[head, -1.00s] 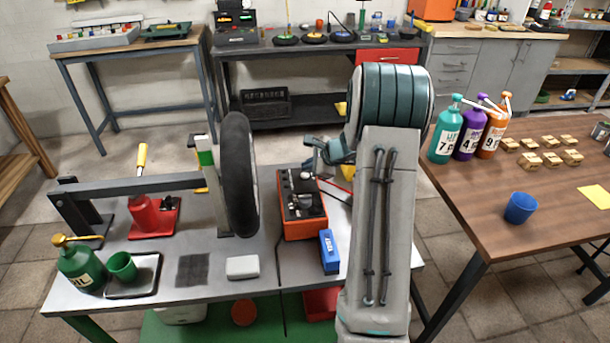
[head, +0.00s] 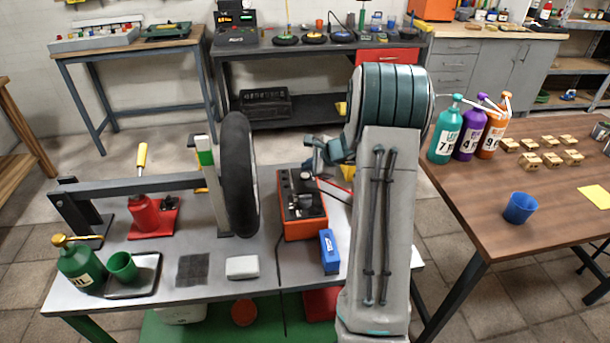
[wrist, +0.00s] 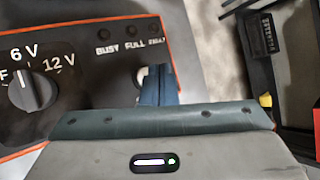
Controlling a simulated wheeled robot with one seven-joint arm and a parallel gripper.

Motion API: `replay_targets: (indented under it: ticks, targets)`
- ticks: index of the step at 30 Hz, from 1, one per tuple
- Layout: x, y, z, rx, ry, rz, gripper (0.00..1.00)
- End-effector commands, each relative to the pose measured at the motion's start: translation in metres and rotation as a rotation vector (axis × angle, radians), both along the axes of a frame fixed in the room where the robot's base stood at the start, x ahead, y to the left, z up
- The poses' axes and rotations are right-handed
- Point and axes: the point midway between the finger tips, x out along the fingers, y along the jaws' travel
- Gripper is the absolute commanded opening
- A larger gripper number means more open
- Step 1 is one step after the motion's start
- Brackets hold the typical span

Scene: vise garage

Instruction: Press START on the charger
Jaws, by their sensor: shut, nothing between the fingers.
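The charger (head: 303,222) is an orange box with a black top panel, on the grey bench right of the wheel. In the wrist view its panel (wrist: 85,75) shows a grey dial (wrist: 33,91) between 6 V and 12 V marks, with its pointer roughly toward 6 V. Small round lamps sit above labels reading BUSY, FULL and a third too blurred to read. My gripper (head: 310,168) is shut and empty at the charger's far end. In the wrist view its fingers (wrist: 157,86) are over the panel edge below these labels. I cannot make out a START button; contact is unclear.
The upright wheel (head: 238,175) stands close left of the charger. A blue box (head: 329,252) lies at its near right corner, and a white block (head: 242,267) lies nearer the front edge. A wooden table (head: 500,200) with bottles is to the right.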

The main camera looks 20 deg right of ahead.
Motion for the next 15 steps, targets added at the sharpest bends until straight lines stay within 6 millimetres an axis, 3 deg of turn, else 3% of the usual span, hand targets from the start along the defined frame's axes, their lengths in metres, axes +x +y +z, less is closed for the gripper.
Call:
replay_targets:
  ticks: [15]
  targets:
    - [0.0000,0.0002,-0.0083,-0.001,0.000,0.001,0.00]
